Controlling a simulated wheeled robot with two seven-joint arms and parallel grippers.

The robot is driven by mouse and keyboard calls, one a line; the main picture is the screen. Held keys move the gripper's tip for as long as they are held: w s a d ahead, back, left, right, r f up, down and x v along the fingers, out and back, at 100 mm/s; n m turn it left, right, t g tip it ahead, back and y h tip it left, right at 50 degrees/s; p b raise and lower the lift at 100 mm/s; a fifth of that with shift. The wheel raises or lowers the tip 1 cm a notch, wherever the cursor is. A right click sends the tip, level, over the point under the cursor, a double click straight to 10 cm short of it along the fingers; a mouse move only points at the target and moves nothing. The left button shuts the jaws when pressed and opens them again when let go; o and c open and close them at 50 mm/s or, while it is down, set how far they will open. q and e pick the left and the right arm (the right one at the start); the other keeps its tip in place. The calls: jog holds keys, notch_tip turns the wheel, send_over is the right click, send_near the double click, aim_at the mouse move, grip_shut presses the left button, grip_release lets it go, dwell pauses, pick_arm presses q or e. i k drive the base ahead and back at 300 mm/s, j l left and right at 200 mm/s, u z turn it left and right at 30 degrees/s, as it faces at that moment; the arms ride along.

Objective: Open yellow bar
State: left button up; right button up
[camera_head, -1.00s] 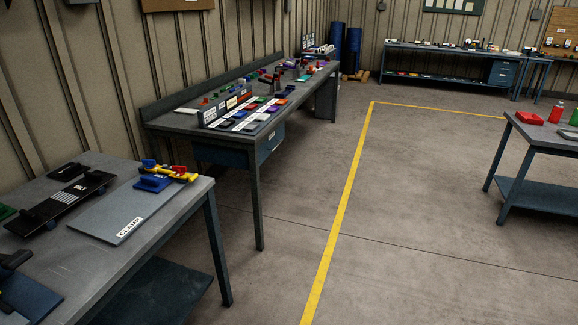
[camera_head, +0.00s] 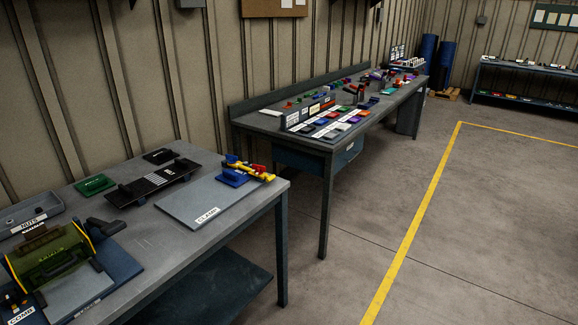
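A belt press (camera_head: 50,258) with a see-through yellow-green cover stands on a dark blue base at the lower left. Yellow strips edge its cover, and a dark handle-like bar lies across its front. Whether any bar on it is open or shut I cannot tell. A separate yellow clamp-like tool (camera_head: 258,173) with red and blue parts lies at the near table's right corner, by a blue block (camera_head: 232,178). Neither of my grippers is in view.
The near grey table (camera_head: 150,246) also holds a grey mat (camera_head: 206,205), a black belt fixture (camera_head: 155,183), a green pad (camera_head: 95,185) and a grey nut tray (camera_head: 30,215). A second workbench (camera_head: 268,122) stands behind it. The floor (camera_head: 455,225) to the right is clear.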

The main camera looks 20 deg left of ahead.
aim_at(237, 164)
jog(key=i+l+u, duration=0.15)
jog(key=u, duration=0.25)
jog(key=i+l+u, duration=0.15)
jog(key=u, duration=0.25)
jog(key=i+l+u, duration=0.1)
jog(key=i+l, duration=0.25)
jog(key=l, duration=0.3)
jog(key=i+l+u, duration=0.15)
jog(key=l, duration=0.2)
jog(key=i+l+u, duration=0.1)
jog(key=l, duration=0.25)
jog(key=i+l, duration=0.2)
jog(key=l, duration=0.15)
jog(key=i+l+u, duration=0.15)
jog(key=l, duration=0.2)
